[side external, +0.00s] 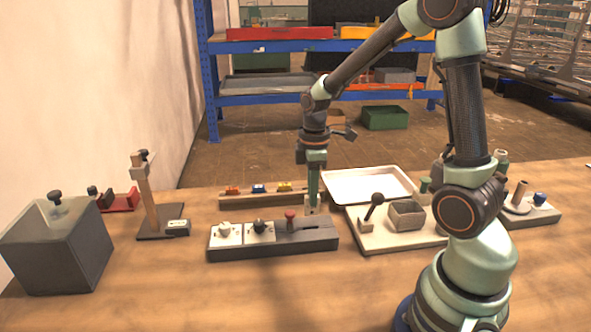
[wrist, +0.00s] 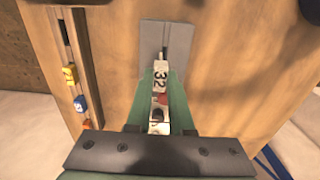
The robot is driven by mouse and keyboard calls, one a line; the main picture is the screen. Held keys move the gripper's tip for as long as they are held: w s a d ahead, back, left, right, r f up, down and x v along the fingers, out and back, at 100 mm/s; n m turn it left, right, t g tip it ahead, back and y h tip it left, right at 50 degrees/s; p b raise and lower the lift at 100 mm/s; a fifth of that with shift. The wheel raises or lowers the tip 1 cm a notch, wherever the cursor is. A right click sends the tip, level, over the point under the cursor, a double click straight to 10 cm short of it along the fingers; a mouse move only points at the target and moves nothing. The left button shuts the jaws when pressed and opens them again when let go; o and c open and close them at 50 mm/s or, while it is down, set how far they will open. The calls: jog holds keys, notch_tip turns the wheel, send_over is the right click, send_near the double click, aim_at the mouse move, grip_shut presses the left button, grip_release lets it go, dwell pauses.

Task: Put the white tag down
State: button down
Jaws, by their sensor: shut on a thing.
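The white tag (wrist: 160,74), marked with a dark "32", is between the green fingers of my gripper (wrist: 161,92) in the wrist view. My gripper is shut on it. In the side view, my gripper (side external: 313,202) points down, low over the table, at the right end of the tag rack and behind the dark control block. The tag is hard to make out there. A grey plate (wrist: 179,36) with a dark slot or pin lies beyond the fingertips in the wrist view. I cannot tell whether the tag touches it.
The wooden rack (side external: 265,201) holds red (side external: 232,190), blue (side external: 258,188) and yellow (side external: 284,186) tags. The dark control block (side external: 275,246) stands in front, a white tray (side external: 335,195) to the right. A grey box (side external: 57,250) is at left. The table's front is clear.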

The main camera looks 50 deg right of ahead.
jog(key=s+d+r, duration=0.1)
jog(key=d+r, duration=0.3)
jog(key=d, duration=0.5)
jog(key=s+d+r, duration=0.1)
jog(key=d+r, duration=0.3)
jog(key=d, duration=0.6)
jog(key=s+d+r, duration=0.1)
jog(key=d+r, duration=0.3)
jog(key=d, duration=0.5)
send_over(368, 191)
notch_tip(368, 191, down, 19)
jog(key=shift+d+r, duration=0.1)
jog(key=c, duration=0.8)
grip_release()
